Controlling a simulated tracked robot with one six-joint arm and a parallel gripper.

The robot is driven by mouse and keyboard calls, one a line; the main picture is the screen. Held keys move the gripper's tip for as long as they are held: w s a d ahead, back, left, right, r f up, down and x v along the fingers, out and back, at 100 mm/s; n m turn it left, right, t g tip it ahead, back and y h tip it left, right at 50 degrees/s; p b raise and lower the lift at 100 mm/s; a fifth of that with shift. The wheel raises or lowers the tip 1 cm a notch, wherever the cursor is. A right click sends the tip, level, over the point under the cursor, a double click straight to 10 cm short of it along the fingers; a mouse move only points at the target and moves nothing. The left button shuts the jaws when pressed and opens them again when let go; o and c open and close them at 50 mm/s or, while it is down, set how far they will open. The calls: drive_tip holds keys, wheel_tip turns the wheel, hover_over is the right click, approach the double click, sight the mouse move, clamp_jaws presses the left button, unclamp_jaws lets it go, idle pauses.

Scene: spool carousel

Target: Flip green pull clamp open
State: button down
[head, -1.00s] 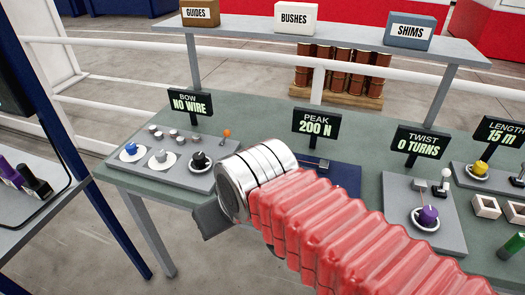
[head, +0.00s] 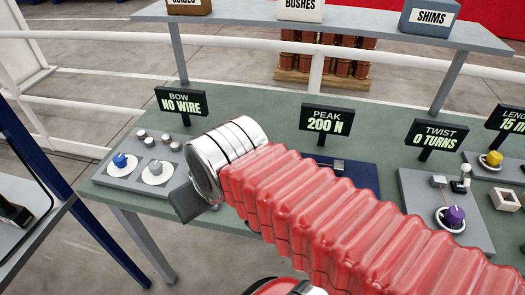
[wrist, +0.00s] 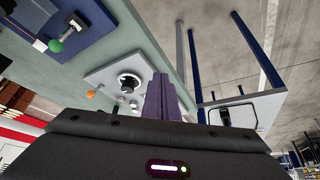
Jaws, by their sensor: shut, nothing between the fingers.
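The green ball knob (wrist: 56,46) of the pull clamp shows in the wrist view at the upper left. It sits at the end of a short lever on a dark blue panel (wrist: 92,18), with a grey block beside it. In the head view my red arm hides the knob, and only part of the blue panel (head: 359,178) shows behind the arm under the PEAK sign. My gripper (wrist: 160,97) is shut and empty, over the grey BOW panel's side and apart from the green knob. In the head view the gripper (head: 188,203) hangs near the table's front edge.
The grey BOW panel (head: 120,178) holds blue and grey knobs; its orange knob (wrist: 91,94) and black dial (wrist: 128,83) show in the wrist view. The TWIST panel (head: 420,190) with a purple knob stands right. Sign posts and a raised shelf (head: 340,32) stand behind.

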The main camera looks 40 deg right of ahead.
drive_tip(key=shift+w+d, duration=0.1)
drive_tip(key=shift+d, duration=0.05)
drive_tip(key=w+d+r+m+g, duration=0.1)
drive_tip(key=w+d+m+g, duration=0.1)
drive_tip(key=d, duration=1.1)
drive_tip(key=w+d+r+m+g, duration=0.1)
drive_tip(key=w+d+m, duration=0.4)
drive_tip(key=d, duration=0.8)
drive_tip(key=shift+m+g, duration=0.9)
drive_tip(key=shift+d+f, duration=0.1)
drive_tip(key=shift+f, duration=0.1)
